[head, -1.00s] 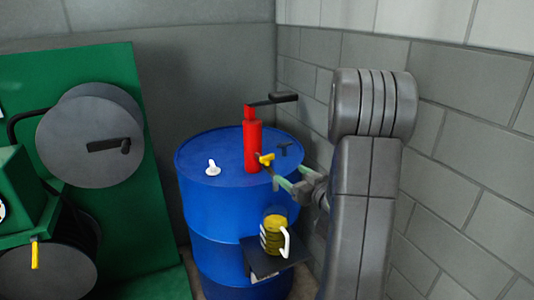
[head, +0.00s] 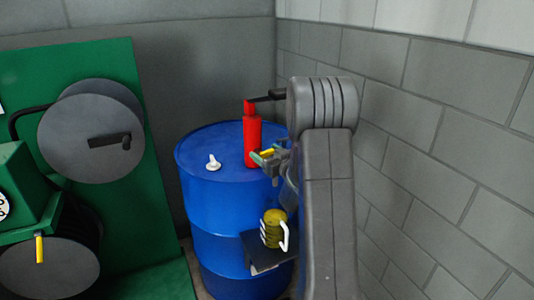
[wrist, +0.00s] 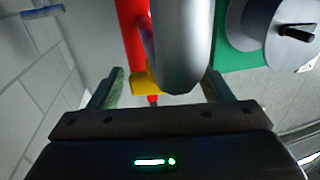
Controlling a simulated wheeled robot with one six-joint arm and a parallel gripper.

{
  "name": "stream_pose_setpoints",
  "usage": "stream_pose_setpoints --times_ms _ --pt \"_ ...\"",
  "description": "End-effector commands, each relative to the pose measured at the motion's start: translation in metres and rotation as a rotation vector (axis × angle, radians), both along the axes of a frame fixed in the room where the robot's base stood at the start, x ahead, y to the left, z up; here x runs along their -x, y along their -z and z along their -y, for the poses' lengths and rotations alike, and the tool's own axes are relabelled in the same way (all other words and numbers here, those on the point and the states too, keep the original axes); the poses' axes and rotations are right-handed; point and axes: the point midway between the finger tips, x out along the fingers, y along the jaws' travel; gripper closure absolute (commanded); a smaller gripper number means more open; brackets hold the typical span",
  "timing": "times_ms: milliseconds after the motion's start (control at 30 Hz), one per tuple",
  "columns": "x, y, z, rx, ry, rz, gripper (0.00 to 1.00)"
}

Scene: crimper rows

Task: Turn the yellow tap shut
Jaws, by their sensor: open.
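The yellow tap (head: 267,153) sits low on the red pump (head: 252,140), which stands on top of the blue drum (head: 215,190). In the wrist view the tap (wrist: 146,82) shows as a yellow block beside the red pump body (wrist: 132,35), partly behind a grey curved spout (wrist: 182,45). My gripper (head: 270,156) is at the tap, on the pump's right side. In the wrist view my gripper (wrist: 160,80) has its green fingers apart, with the tap and spout between them in the picture. I cannot tell whether a finger touches the tap.
A jug with yellow contents (head: 271,230) stands on a black shelf (head: 262,256) at the drum's front. A white cap (head: 214,162) is on the drum top. A green machine (head: 100,75) with reels and another yellow handle (head: 39,250) stands left. Block walls (head: 450,130) close in behind and right.

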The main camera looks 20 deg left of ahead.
Motion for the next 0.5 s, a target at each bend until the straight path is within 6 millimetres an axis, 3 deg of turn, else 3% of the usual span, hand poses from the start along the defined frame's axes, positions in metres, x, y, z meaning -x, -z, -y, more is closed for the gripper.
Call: stream_pose_setpoints --times_ms 167,400,500 --pt "0.0 0.0001 0.0002 0.0 0.0 0.0 0.27" --pt "0.0001 0.0 0.0005 0.0 0.0 0.0 0.72" --pt "0.0002 0.0004 0.0004 0.0 0.003 0.0 0.72"
